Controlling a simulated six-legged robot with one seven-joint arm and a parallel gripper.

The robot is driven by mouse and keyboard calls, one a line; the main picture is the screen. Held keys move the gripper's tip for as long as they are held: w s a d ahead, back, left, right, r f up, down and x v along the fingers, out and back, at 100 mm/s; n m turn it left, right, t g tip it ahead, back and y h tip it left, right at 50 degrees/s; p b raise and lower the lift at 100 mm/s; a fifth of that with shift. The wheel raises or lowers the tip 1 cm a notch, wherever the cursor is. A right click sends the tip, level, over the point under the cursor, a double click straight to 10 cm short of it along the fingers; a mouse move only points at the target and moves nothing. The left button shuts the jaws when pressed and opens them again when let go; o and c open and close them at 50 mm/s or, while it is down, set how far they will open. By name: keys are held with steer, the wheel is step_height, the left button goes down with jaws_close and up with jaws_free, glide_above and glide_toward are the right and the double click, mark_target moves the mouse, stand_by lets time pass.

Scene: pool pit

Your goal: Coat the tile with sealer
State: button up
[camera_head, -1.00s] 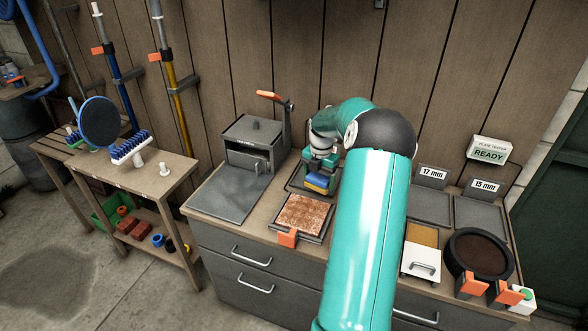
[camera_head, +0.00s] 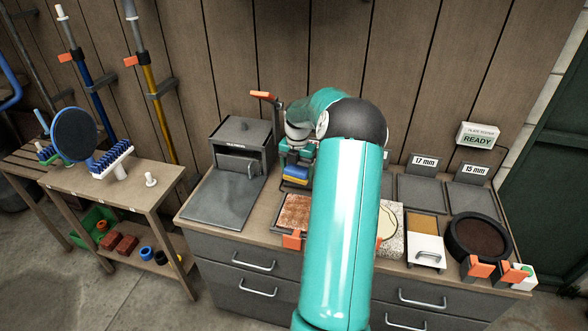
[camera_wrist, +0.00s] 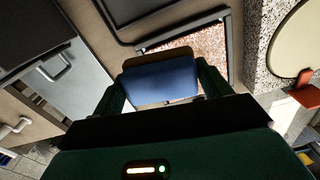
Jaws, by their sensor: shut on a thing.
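My gripper (camera_head: 297,165) is shut on a blue and yellow block-shaped pad (camera_head: 295,174), above the back part of the workbench. In the wrist view the pad (camera_wrist: 160,82) is a blue block with a tan edge between my fingers. The tile (camera_head: 294,210) has a mottled red-brown face and lies in a dark frame in front of the pad. My arm hides its right part. In the wrist view part of the tile (camera_wrist: 208,42) shows beyond the pad. I cannot tell which container holds the sealer, nor whether the pad touches anything.
A grey press box (camera_head: 240,143) stands to the left. A speckled slab (camera_head: 396,247) with a cream disc is partly behind my arm. A tan-filled tray (camera_head: 424,228), a round dark bowl (camera_head: 479,238) and two grey plates (camera_head: 420,193) are to the right. A side table (camera_head: 125,188) holds brushes.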

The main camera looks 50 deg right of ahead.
steer(key=shift+s+d+f, duration=0.15)
steer(key=shift+s, duration=0.2)
glide_above(298, 195)
steer(key=shift+d+f, duration=0.15)
steer(key=shift+f, duration=2.65)
steer(key=shift+f, duration=1)
